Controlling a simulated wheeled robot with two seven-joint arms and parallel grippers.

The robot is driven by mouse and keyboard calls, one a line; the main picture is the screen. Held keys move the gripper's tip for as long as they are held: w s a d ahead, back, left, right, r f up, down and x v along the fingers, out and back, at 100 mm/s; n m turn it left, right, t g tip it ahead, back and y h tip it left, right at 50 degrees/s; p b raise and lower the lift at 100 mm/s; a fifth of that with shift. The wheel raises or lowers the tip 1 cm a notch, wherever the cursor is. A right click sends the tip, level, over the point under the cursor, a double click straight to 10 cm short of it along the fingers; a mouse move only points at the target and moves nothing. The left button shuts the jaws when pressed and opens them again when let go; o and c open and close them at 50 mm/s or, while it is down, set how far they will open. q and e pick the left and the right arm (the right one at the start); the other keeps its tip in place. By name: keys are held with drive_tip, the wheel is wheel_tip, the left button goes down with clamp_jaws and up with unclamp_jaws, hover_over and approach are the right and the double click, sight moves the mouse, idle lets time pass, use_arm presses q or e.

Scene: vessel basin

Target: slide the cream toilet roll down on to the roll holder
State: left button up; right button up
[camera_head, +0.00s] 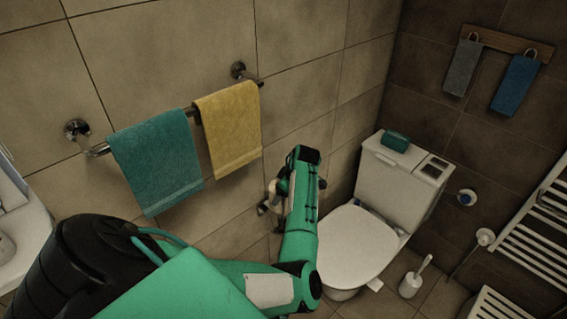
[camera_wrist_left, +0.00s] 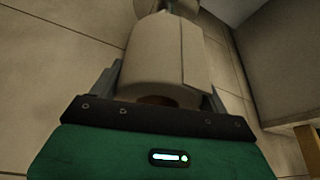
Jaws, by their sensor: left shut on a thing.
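The cream toilet roll (camera_wrist_left: 155,55) fills the middle of the left wrist view, its open core end toward the camera. My left gripper (camera_wrist_left: 160,92) is shut on it, with one finger on each side. In the head view my left arm reaches to the wall left of the toilet. There the roll (camera_head: 283,187) shows only as a small pale patch beside my wrist, and the arm hides most of it. A small metal fitting (camera_head: 264,207), perhaps the roll holder, shows at the wall beside it. I cannot tell whether the roll touches the holder. My right gripper is out of view.
The toilet (camera_head: 355,245) stands just right of my left arm. A rail with a teal towel (camera_head: 157,165) and a yellow towel (camera_head: 230,125) is on the wall at left. A toilet brush (camera_head: 412,281) stands on the floor at right.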

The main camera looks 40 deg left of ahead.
use_arm(q)
drive_tip(key=shift+f, duration=0.2)
drive_tip(key=shift+f+b, duration=1.1)
drive_tip(key=shift+f, duration=0.5)
drive_tip(key=shift+f+b, duration=1.4)
drive_tip(key=shift+f, duration=1)
drive_tip(key=o, duration=1)
drive_tip(key=shift+o, duration=0.2)
drive_tip(key=b+v, duration=0.2)
drive_tip(key=v, duration=1.2)
